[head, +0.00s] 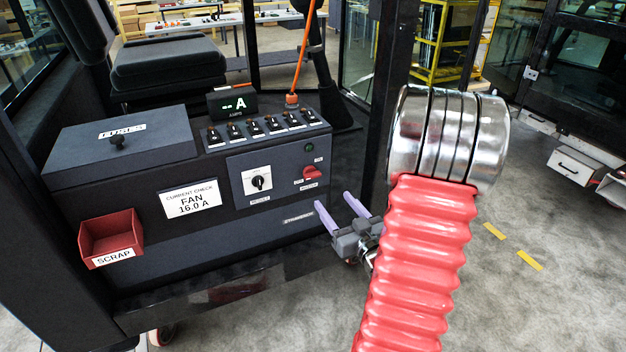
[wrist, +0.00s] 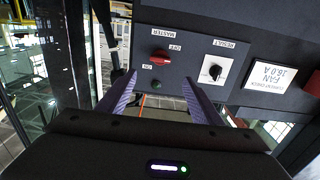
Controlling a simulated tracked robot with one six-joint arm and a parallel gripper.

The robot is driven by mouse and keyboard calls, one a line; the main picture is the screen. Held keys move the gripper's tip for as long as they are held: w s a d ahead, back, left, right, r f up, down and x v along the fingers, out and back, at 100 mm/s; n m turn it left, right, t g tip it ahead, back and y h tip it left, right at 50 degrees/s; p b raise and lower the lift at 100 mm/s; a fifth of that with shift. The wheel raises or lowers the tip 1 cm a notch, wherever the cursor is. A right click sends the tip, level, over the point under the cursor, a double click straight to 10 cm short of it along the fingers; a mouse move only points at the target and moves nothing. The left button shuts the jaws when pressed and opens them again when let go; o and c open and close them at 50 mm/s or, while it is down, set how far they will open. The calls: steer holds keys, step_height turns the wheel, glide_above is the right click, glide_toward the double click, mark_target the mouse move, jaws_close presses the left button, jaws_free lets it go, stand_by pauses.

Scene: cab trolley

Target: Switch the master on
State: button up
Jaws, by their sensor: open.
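The red master switch (head: 312,172) sits on the right of the black console's front panel, between an OFF mark at lower left and an ON mark at upper right. Its handle lies roughly crosswise; I cannot tell exactly which mark it points to. It also shows upside down in the wrist view (wrist: 160,58). A dark green lamp (head: 309,149) is just above it. My gripper (head: 334,201) is open and empty, below and right of the switch, its purple fingers pointing toward the panel. In the wrist view, the switch shows just beyond and between the fingertips (wrist: 157,79).
The RESULT knob (head: 258,183) is left of the switch. A CURRENT CHECK card (head: 191,199) reads FAN 16.0 A. A row of black toggles (head: 263,127) and a display (head: 233,104) are on top. A red SCRAP bin (head: 110,238) hangs at left. A dark post (head: 384,85) stands right.

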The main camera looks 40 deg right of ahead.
mark_target(314, 176)
steer(key=x, duration=1.3)
steer(key=shift+w, duration=0.2)
steer(key=shift+c, duration=0.3)
